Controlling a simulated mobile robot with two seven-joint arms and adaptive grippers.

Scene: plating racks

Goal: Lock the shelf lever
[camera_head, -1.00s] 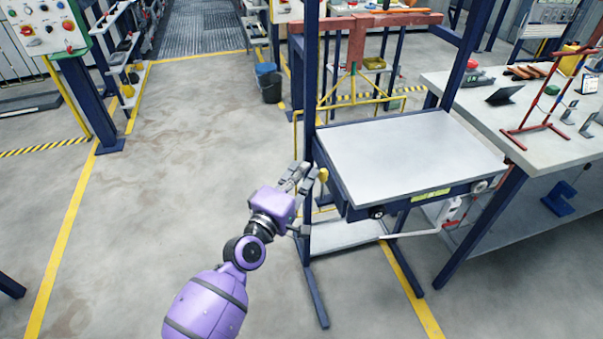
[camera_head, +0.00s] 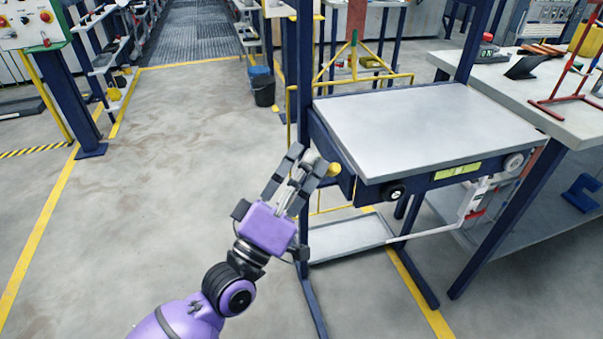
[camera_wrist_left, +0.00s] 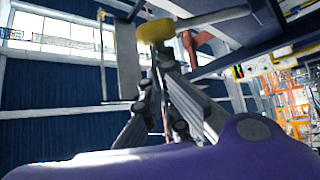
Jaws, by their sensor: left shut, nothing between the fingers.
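The shelf (camera_head: 430,125) has a flat grey top on a dark blue frame. A yellow lever knob (camera_head: 333,169) sticks out at its left front corner. In the left wrist view the knob (camera_wrist_left: 155,31) sits on a grey rod (camera_wrist_left: 212,18), just beyond the fingertips. My left gripper (camera_head: 307,166) is at the left side of the shelf, with its fingers beside the knob. It is shut and empty. Whether the fingers touch the knob I cannot tell. My right gripper is in neither view.
A blue upright post (camera_head: 305,60) stands behind my gripper. A lower grey shelf (camera_head: 345,238) lies beneath. A workbench (camera_head: 505,85) with a red stand (camera_head: 575,98) is at the right. A dark bucket (camera_head: 263,91) stands at the back. The floor on the left is open.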

